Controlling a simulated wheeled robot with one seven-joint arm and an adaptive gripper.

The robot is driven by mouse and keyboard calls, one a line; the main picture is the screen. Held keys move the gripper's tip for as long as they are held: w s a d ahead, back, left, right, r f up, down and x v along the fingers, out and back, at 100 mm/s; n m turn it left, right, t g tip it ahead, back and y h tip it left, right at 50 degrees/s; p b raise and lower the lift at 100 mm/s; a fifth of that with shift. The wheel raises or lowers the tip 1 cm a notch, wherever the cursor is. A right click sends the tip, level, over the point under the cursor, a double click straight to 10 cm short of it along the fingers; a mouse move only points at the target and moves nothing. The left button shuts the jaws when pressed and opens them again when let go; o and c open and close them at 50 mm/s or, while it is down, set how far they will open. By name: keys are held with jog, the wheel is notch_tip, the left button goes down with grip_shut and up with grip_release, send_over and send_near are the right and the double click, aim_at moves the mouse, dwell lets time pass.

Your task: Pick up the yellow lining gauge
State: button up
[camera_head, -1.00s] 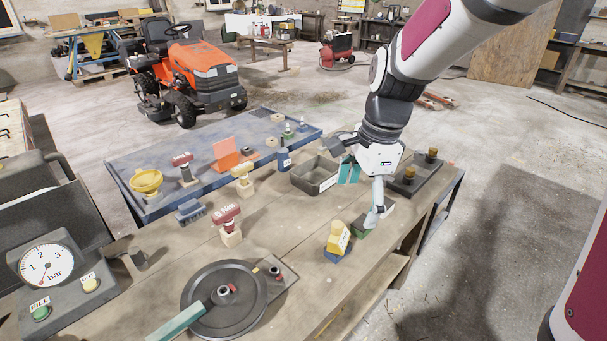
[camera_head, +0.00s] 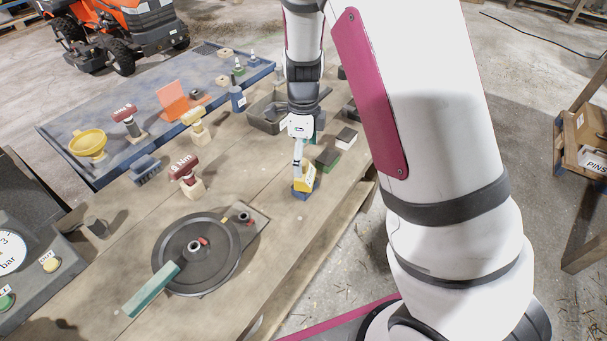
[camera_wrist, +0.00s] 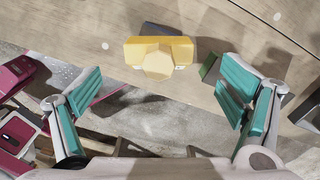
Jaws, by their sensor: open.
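The yellow lining gauge (camera_head: 308,177) stands on a small blue base (camera_head: 304,192) on the wooden bench. In the wrist view the gauge (camera_wrist: 160,58) shows from above, beyond and between my two teal-padded fingers. My gripper (camera_head: 299,160) points down just above and behind the gauge in the head view. In the wrist view my gripper (camera_wrist: 162,88) is wide open, with nothing between its pads. I cannot tell from the head view whether a finger touches the gauge.
A green block (camera_head: 327,158) and a dark block (camera_head: 346,139) lie close to the gauge's right. A grey bin (camera_head: 266,120) stands behind. A black disc (camera_head: 200,250) with a teal bar and a red-handled tool (camera_head: 184,168) are to the left.

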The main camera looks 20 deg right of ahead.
aim_at(305, 171)
jog(key=shift+s+d+f, duration=0.1)
jog(key=shift+f, duration=1.4)
jog(key=shift+s+d+f, duration=0.1)
jog(key=shift+f, duration=1.4)
jog(key=shift+c, duration=0.2)
jog(key=c, duration=1.4)
jog(key=shift+r, duration=0.1)
